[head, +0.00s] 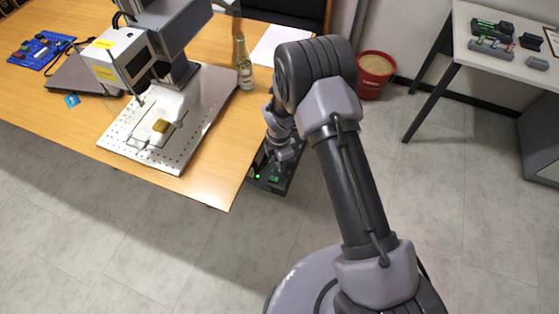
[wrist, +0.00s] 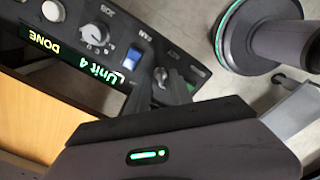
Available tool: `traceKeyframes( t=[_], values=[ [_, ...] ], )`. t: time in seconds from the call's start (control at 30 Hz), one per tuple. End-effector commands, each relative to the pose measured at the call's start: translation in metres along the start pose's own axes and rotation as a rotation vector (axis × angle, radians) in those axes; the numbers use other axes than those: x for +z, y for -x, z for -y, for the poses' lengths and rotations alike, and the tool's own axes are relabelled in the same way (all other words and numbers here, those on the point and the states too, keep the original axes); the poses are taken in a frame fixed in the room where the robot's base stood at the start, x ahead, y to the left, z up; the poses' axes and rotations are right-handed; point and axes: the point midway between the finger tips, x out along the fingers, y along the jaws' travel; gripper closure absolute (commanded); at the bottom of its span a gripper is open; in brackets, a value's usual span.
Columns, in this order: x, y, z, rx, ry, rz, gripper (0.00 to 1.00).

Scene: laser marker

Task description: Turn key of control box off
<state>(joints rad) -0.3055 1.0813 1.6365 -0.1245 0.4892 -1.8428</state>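The control box (wrist: 115,45) fills the upper left of the wrist view, tilted in the picture. It has a green-lit display reading "Unit 4" and "DONE", a round dial (wrist: 95,35), a blue rocker switch (wrist: 132,58) and a small metallic key (wrist: 160,76) in its panel. My gripper (wrist: 172,92) is at the key, its dark fingers reaching up to it. Whether they are closed on the key or just beside it is unclear. In the head view the box (head: 268,178) is low beside the table's right end, partly hidden by my arm.
The wooden table (head: 205,180) holds a laser marker (head: 125,60) over a perforated metal plate (head: 120,140), and a glass bottle (head: 243,65). A red bin (head: 372,78) stands behind my arm. A side table (head: 475,50) with small parts is at the right. Open floor lies in front.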

Motion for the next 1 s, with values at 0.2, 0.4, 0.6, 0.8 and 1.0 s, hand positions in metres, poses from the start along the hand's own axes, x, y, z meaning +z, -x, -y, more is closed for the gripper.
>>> traceKeyframes(
  t=[0.2, 0.4, 0.6, 0.8, 1.0],
  values=[
    [0.000, 0.000, 0.000, -0.001, -0.001, 0.000, 0.72],
    [0.000, 0.016, 0.000, 0.000, -0.001, 0.000, 0.72],
    [0.000, 0.079, -0.001, 0.002, -0.001, 0.000, 0.72],
    [0.000, 0.141, 0.000, 0.001, -0.001, 0.000, 0.72],
    [0.000, 0.171, 0.000, 0.000, 0.000, 0.000, 0.72]
  ],
)
